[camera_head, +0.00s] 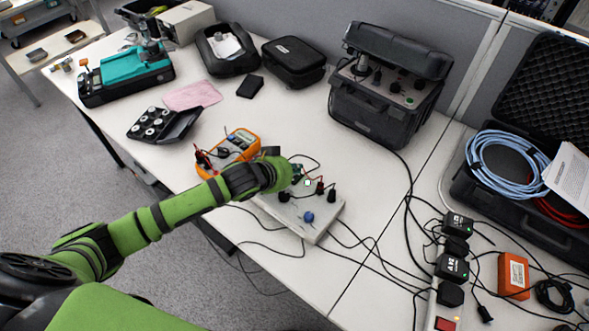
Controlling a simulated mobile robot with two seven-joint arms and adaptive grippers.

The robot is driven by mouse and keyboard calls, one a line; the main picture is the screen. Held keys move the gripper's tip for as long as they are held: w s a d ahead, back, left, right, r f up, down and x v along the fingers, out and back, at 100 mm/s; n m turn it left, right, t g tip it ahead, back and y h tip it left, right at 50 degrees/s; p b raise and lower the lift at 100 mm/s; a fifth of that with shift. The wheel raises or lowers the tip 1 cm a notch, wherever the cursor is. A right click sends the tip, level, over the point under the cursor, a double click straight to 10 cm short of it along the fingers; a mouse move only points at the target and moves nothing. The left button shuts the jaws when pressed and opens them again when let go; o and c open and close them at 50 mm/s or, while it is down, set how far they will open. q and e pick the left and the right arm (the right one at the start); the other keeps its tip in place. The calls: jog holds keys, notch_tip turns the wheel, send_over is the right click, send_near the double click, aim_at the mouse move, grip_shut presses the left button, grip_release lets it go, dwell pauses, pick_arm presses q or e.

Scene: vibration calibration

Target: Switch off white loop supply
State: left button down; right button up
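The white loop supply (322,224) is a flat white box lying on the table in the middle of the view. Its top carries a blue knob (309,217), dark and red plugs with leads, and a small white square part (307,182). My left arm reaches in from the lower left, and my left gripper (292,168) is over the far left part of the box. The gripper and wrist hide that part of the box. The fingers are small and dark, so I cannot tell their opening or whether they touch it. My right gripper is out of view.
An orange multimeter (232,150) lies just left of the supply. A black case instrument (379,105) stands behind. Cables run right to a power strip (434,300) with black adapters. An orange box (513,276) and an open case with blue cable (497,168) are at right.

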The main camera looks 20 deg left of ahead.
pick_arm(q)
jog(key=shift+f, duration=0.6)
jog(key=shift+w+r+g+p, duration=0.2)
jog(key=shift+g+p, duration=0.1)
jog(key=shift+p, duration=0.55)
jog(key=shift+f, duration=0.5)
jog(key=shift+w, duration=0.1)
jog(key=shift+w+d, duration=0.3)
jog(key=shift+w, duration=0.35)
jog(key=shift+r, duration=0.2)
